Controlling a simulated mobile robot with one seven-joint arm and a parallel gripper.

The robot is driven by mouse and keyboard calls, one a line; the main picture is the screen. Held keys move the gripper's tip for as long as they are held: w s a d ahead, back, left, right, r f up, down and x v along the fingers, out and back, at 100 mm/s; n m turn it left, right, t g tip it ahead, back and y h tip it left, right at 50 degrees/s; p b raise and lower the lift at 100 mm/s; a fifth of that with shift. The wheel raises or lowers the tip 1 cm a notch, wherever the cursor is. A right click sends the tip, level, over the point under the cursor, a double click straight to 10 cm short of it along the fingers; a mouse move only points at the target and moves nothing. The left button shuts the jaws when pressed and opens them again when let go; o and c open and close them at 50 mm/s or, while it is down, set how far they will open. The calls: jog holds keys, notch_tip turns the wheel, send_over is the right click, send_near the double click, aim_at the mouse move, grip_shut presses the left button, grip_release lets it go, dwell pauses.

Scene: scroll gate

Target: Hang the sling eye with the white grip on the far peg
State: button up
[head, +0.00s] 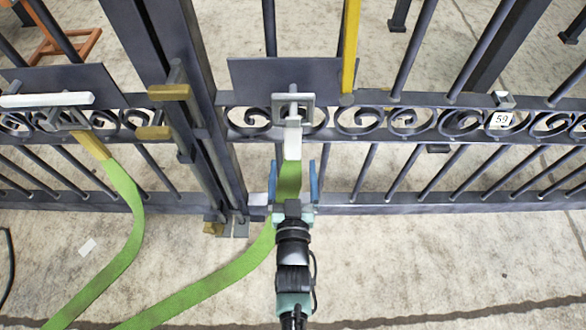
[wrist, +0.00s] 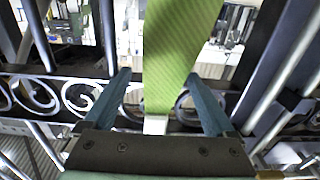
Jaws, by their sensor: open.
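A green sling (head: 205,282) runs up from the ground to a white grip (head: 292,143) at the right gate leaf. Above the grip, a square grey metal eye (head: 306,110) sits around or against a short peg (head: 293,90) in front of a dark plate; I cannot tell whether the peg passes through. My gripper (head: 292,172) is open, its blue fingers on either side of the green strap just below the white grip. In the wrist view the strap (wrist: 180,50) passes between the spread fingers (wrist: 165,92), apart from both, with a white piece (wrist: 155,125) at its lower end.
The sling's other end has a tan grip (head: 93,145) at the left leaf, near a white bar (head: 45,99). Dark gate posts with tan handles (head: 170,92) stand between the leaves. A yellow bar (head: 350,45) rises right of the plate. Open concrete lies at the front right.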

jog(key=shift+f+b, duration=0.5)
jog(key=shift+f, duration=0.25)
jog(key=s+p, duration=0.4)
jog(key=s, duration=0.7)
dwell(1.5)
